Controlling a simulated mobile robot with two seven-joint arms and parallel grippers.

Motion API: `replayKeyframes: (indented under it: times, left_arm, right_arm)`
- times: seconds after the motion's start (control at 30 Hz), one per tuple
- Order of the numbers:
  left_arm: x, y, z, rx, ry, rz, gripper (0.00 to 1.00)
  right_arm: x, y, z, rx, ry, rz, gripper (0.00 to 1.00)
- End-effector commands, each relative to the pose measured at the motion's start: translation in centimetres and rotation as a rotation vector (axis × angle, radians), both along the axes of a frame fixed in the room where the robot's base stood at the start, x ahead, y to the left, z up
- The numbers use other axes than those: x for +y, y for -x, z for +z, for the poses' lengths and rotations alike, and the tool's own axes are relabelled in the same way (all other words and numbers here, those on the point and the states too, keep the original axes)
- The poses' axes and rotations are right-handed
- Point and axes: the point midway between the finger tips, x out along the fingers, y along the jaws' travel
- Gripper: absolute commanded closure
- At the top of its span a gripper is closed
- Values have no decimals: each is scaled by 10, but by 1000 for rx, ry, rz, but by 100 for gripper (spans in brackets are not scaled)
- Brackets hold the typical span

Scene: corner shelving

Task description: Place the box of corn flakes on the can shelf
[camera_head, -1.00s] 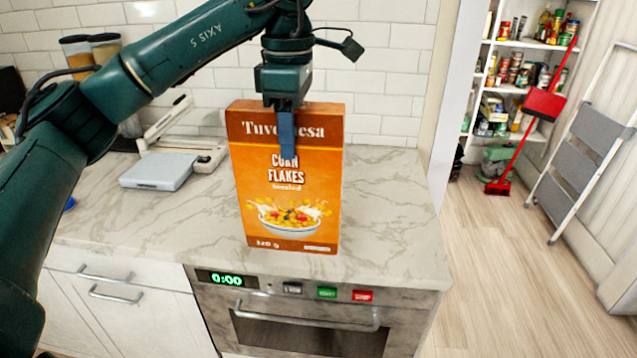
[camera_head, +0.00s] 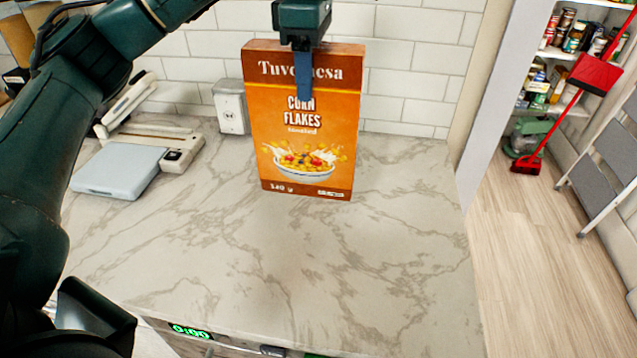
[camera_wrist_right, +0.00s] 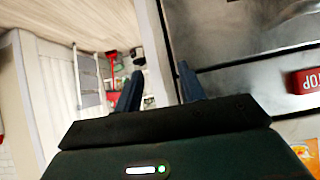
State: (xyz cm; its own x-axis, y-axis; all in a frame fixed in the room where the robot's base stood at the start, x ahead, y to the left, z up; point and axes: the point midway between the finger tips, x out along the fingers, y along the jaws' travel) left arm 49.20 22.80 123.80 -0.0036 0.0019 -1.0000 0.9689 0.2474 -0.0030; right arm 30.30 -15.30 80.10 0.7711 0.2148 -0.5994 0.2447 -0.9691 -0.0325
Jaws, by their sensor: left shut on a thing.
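The orange corn flakes box (camera_head: 303,120) is upright in the head view, its printed front facing me. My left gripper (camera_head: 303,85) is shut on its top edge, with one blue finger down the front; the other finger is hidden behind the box. I cannot tell whether the box's bottom touches the counter. White shelving with cans (camera_head: 574,36) stands at the upper right, partly cut off; its board (camera_head: 556,53) shows below the cans. In the right wrist view, my right gripper (camera_wrist_right: 160,88) has its two fingers apart with nothing between them.
The marble counter (camera_head: 290,260) is clear in front of the box. A scale (camera_head: 118,172) and a white canister (camera_head: 231,107) are to the left. A red broom and dustpan (camera_head: 596,74) and a stepladder (camera_head: 600,165) stand by the shelving. Wooden floor (camera_head: 515,260) lies right of the counter.

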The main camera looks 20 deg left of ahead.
Motion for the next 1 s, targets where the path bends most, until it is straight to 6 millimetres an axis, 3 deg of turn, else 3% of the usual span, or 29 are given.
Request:
replayKeyframes:
  times: [0.3,0.73,1.0]
  left_arm:
    - [1,1,-48,3,-1,0,100]
    - [0,1,-94,2,0,1,100]
    - [0,0,-100,-1,1,0,100]
  right_arm:
    - [-1,7,-2,23,5,0,60]
    - [-2,8,2,31,13,3,60]
    - [-3,4,-1,28,17,5,60]
